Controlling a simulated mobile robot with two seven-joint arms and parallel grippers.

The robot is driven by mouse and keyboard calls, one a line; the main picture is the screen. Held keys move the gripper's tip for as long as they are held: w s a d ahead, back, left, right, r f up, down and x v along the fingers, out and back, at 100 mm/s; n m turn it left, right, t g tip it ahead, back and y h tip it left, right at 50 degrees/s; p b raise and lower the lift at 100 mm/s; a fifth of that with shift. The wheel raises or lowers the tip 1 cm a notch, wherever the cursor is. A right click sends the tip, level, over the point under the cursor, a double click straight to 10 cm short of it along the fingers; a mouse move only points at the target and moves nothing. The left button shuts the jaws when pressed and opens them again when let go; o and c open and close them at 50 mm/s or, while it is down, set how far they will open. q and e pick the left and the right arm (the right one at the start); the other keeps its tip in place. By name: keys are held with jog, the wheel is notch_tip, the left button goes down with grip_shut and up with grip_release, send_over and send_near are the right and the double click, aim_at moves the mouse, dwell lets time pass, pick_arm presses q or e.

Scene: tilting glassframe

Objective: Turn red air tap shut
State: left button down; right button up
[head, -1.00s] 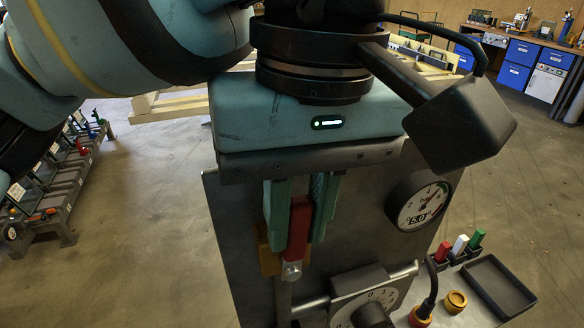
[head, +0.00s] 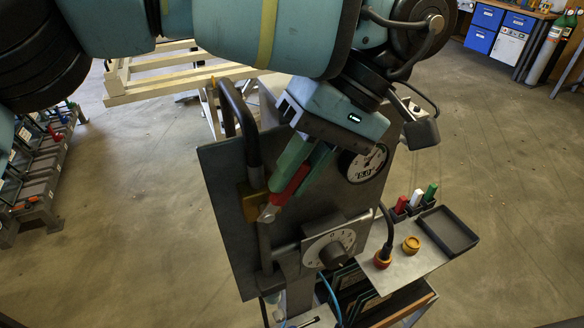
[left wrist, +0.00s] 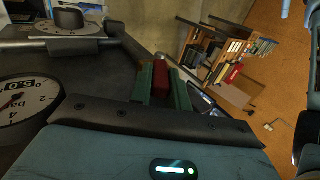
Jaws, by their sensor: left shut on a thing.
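The red air tap's lever (head: 294,182) is on the dark upright panel (head: 225,170). It points up and to the right at a slant from its pivot beside the brass tap body (head: 254,204). My left gripper (head: 291,187) reaches down from the upper right, and its green fingers are shut on the lever from both sides. In the left wrist view the red lever (left wrist: 161,74) shows between the two green fingers (left wrist: 161,84). Part of the lever is hidden by the fingers. My right gripper is not in view.
A round pressure gauge (head: 366,163) sits close right of the gripper. A dial with a black knob (head: 332,254) is below. A side shelf (head: 405,268) carries a black tray (head: 447,231), a yellow ring (head: 411,244) and red, white and green pieces. Open floor lies to the right.

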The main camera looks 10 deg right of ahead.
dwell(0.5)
pick_arm(q)
jog(key=c, duration=1.3)
grip_release()
jog(key=shift+a, duration=0.1)
